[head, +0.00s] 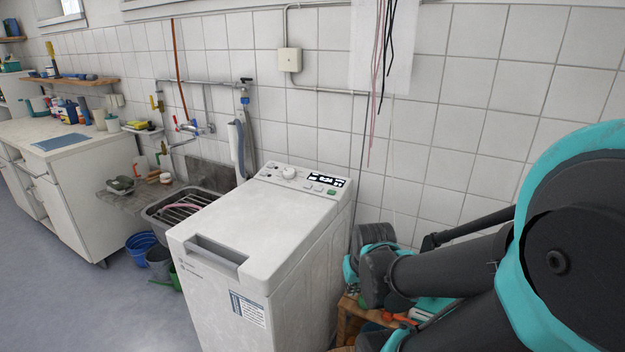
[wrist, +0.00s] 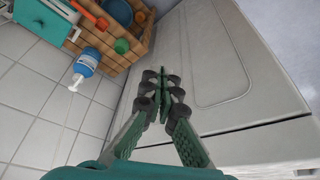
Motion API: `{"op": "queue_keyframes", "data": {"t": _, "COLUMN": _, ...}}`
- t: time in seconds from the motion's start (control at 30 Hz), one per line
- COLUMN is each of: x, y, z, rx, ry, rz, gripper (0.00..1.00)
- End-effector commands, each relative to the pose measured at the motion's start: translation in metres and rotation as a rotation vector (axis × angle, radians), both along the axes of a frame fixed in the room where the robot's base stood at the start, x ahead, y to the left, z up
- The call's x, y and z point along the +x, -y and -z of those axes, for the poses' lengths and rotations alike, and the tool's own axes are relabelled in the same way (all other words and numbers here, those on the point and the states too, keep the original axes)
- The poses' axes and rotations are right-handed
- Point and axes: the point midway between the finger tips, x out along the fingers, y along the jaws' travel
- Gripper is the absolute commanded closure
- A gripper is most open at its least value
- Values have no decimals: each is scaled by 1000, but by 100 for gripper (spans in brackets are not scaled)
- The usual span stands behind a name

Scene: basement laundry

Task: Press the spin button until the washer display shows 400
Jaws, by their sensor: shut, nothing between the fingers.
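The white top-loading washer (head: 235,230) stands in the middle of the head view. Its control panel at the back of the top has a round knob (head: 289,173), a dark lit display (head: 325,179), a few small buttons (head: 318,188) and a green button (head: 331,192). The display's digits and the button labels are too small to read. My gripper (wrist: 167,84) is shut and empty in the wrist view, in front of a white washer panel (wrist: 225,60). The control panel does not show there. In the head view I cannot make out the fingertips; my arm reaches in from the right.
A wooden crate (wrist: 140,50) with several items and a blue-and-white bottle (wrist: 88,63) are beside the washer. A sink (head: 185,208), buckets (head: 140,243) and a white counter (head: 75,180) are to the left. Wires (head: 381,50) hang above the washer's right. Floor is clear at front left.

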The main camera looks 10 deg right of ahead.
Motion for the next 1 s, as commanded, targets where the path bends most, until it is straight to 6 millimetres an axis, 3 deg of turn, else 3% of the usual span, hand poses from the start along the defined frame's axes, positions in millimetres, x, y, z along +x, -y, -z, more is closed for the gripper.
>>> {"op": "queue_keyframes", "data": {"t": 0.2, "x": 6, "y": -1, "z": -3, "rx": 6, "ry": 7, "rz": 0, "gripper": 100}}
{"op": "queue_keyframes", "data": {"t": 0.37, "x": 40, "y": -8, "z": -20, "rx": 37, "ry": 48, "rz": -3, "gripper": 100}}
{"op": "queue_keyframes", "data": {"t": 1.0, "x": 294, "y": -43, "z": -145, "rx": 272, "ry": 369, "rz": 31, "gripper": 100}}
